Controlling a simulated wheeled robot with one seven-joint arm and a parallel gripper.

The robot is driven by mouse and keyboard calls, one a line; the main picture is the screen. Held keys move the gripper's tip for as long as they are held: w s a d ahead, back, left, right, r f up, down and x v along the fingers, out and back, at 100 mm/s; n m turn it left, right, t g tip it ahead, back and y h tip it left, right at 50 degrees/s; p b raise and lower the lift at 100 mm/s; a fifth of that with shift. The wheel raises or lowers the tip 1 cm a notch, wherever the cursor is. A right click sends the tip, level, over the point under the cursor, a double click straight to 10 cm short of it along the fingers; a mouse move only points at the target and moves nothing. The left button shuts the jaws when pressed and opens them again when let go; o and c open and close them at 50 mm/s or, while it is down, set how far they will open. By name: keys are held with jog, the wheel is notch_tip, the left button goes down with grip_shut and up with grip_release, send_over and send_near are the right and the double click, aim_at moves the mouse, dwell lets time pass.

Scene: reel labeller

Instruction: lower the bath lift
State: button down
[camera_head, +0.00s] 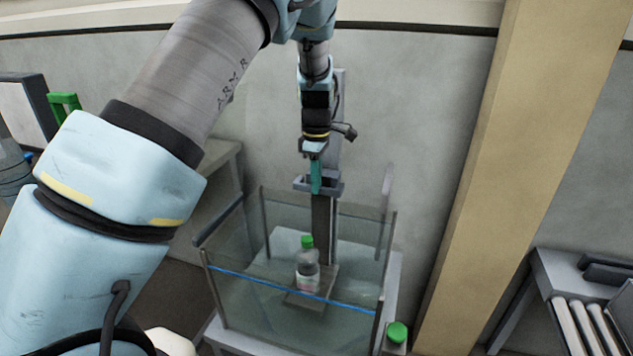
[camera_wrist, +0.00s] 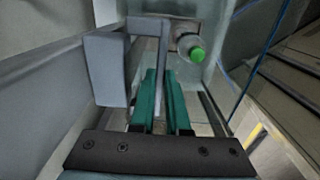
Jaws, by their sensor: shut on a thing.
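The bath lift has a grey upright post (camera_head: 322,230) behind a glass bath (camera_head: 245,295) and a grey handle bracket (camera_head: 330,183) near the bath's upper rim. In the wrist view the grey bracket (camera_wrist: 104,70) is large and close. My gripper (camera_head: 316,188) points down at the bracket; its teal fingers (camera_wrist: 162,78) are shut on the lift handle, though the grip itself is partly hidden. A clear bottle with a green cap (camera_head: 307,272) stands upright on the lift's small platform (camera_head: 309,300), inside the bath walls. The bottle's cap (camera_wrist: 197,54) also shows in the wrist view.
A blue line (camera_head: 290,287) runs across the bath's front glass. A green button (camera_head: 397,332) sits beside the bath's front right corner. A tan pillar (camera_head: 520,150) stands to the right, with a roller bench (camera_head: 575,315) beyond it. A wall closes off the back.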

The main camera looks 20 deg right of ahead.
jog(key=shift+f, duration=0.1)
jog(key=shift+f+b, duration=0.9)
jog(key=shift+f, duration=1.25)
jog(key=c, duration=0.9)
grip_release()
jog(key=shift+r, duration=0.1)
notch_tip(320, 180, up, 11)
jog(key=shift+f+b, duration=0.1)
jog(key=shift+b, duration=0.85)
